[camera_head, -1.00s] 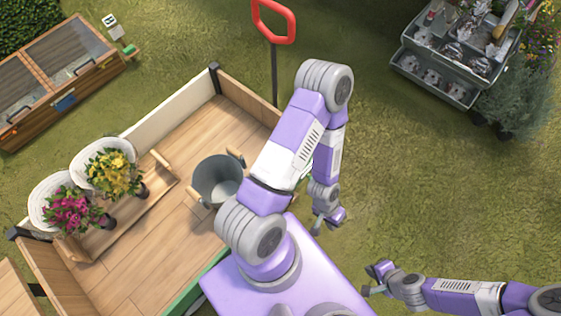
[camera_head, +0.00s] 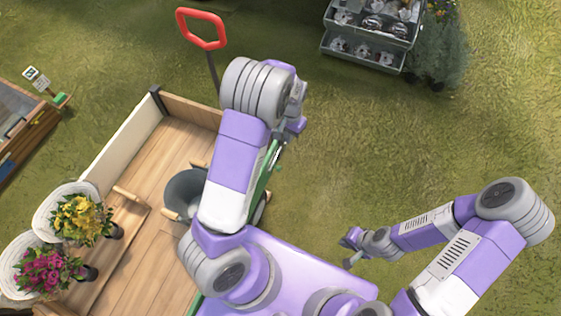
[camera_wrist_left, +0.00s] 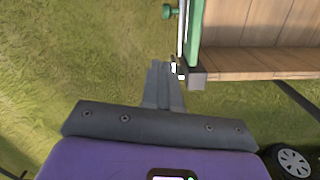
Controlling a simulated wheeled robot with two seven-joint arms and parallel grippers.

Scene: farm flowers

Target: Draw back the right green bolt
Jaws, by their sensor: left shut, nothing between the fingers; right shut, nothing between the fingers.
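The wagon's green side panel (camera_head: 266,166) shows in the head view beside my left arm, which hides much of it. In the left wrist view a green upright strip (camera_wrist_left: 195,30) edges the wooden wagon, with a round green knob (camera_wrist_left: 168,12) standing out to its left. I cannot tell whether this knob is the right bolt. My left gripper (camera_wrist_left: 162,75) is shut and empty, its fingertips close beside the dark corner bracket at the strip's lower end, below the knob. In the head view my right gripper (camera_head: 349,246) is shut and empty over grass, away from the wagon.
The wagon bed (camera_head: 125,262) holds a grey bucket (camera_head: 184,192) and two flower baskets with yellow (camera_head: 80,215) and pink flowers (camera_head: 45,270). A red pull handle (camera_head: 202,28) rises behind. A grey tiered cart (camera_head: 365,42) stands at the back. Grass to the right is open.

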